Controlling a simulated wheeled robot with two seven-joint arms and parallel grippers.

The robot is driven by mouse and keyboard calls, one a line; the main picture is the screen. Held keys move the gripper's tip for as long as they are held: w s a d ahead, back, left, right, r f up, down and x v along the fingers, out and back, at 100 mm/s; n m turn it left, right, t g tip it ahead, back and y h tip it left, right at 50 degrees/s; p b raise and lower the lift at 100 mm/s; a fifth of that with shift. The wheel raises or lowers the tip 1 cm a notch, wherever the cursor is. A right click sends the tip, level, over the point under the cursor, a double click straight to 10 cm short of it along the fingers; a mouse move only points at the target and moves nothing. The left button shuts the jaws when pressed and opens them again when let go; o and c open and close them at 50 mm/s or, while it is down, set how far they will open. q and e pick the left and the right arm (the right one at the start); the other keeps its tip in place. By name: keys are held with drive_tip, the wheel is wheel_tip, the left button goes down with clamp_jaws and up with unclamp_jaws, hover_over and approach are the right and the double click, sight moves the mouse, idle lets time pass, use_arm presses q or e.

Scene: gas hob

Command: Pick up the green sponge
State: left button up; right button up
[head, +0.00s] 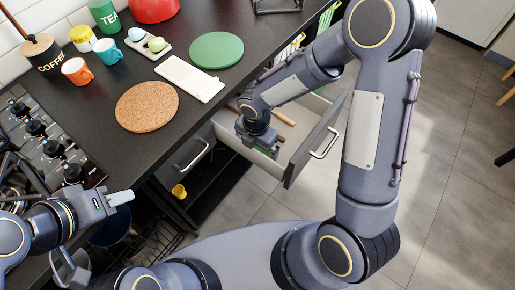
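My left gripper (95,233) is at the lower left, beside the hob's front edge. Its two fingers are spread apart with nothing between them. My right arm reaches down into an open drawer (327,143) under the counter. My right gripper (262,148) is low inside this drawer, and its fingertips are mostly hidden by its own wrist. A small patch of green shows beside it; I cannot tell whether this is the sponge or what the fingers touch. No clear sponge shape shows elsewhere.
The dark counter (125,75) holds a cork mat (147,106), a white board (190,78), a round green mat (216,50), mugs and canisters. The gas hob (45,150) is at left. A wooden-handled tool (284,117) lies in the drawer.

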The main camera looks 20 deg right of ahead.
drive_tip(key=c, duration=1.1)
drive_tip(key=shift+o, duration=0.2)
drive_tip(key=shift+w+d+r, duration=0.1)
drive_tip(key=shift+d+r, duration=0.1)
drive_tip(key=shift+r, duration=0.3)
wheel_tip(320, 180, up, 11)
drive_tip(key=p, duration=0.3)
drive_tip(key=w+d+p, duration=0.1)
drive_tip(key=w+d, duration=1.1)
drive_tip(key=d, duration=0.3)
drive_tip(key=shift+w+f, duration=0.25)
drive_tip(key=shift+w, duration=0.1)
